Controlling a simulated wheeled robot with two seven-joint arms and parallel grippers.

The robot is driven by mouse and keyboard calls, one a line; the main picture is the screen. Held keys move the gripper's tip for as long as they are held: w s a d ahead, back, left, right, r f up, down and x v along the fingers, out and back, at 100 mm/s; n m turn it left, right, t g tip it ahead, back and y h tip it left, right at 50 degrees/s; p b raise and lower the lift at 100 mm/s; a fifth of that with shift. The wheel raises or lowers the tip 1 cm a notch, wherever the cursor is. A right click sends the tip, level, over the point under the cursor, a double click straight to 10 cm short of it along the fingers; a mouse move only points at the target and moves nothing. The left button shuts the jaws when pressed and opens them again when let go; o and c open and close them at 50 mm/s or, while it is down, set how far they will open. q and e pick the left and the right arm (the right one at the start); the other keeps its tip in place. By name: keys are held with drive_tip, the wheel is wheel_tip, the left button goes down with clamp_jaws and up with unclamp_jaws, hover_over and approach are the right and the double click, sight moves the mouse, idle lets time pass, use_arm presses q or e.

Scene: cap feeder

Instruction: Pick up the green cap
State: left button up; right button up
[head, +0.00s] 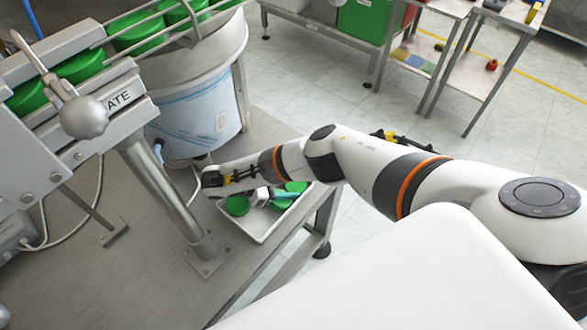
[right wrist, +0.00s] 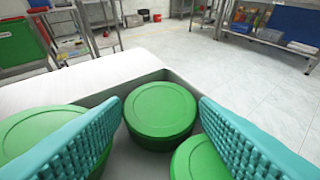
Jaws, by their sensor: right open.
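My right gripper (head: 260,196) is over a small white tray (head: 262,237) that holds several round green caps. In the head view one green cap (head: 237,206) lies at the tray's left, and others (head: 296,187) show behind and right of the gripper. In the right wrist view my teal ribbed fingers are spread apart. A green cap (right wrist: 161,108) shows in the gap between them, near the tray's far corner. More caps lie by the left finger (right wrist: 38,128) and right finger (right wrist: 200,160), partly hidden by them. I cannot tell whether any finger touches a cap.
The tray stands near the edge of a metal table (head: 130,270). A feeder with green caps on its rails (head: 135,32) and a steel bowl (head: 195,100) stand behind and left. A metal post (head: 165,195) rises left of the tray. Shelving stands across the floor.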

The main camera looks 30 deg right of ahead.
sight(286, 186)
drive_tip(key=shift+s+f, duration=0.15)
drive_tip(key=shift+f, duration=0.3)
drive_tip(key=c, duration=0.6)
drive_tip(key=shift+r, duration=0.1)
drive_tip(key=shift+d+r, duration=0.1)
drive_tip(key=shift+r, duration=0.3)
drive_tip(key=r+p, duration=0.1)
drive_tip(key=r, duration=0.1)
drive_tip(key=r+p, duration=0.1)
drive_tip(key=r, duration=0.2)
drive_tip(key=r+p, duration=0.2)
drive_tip(key=r, duration=0.1)
drive_tip(key=shift+w, duration=0.3)
drive_tip(key=shift+r, duration=0.55)
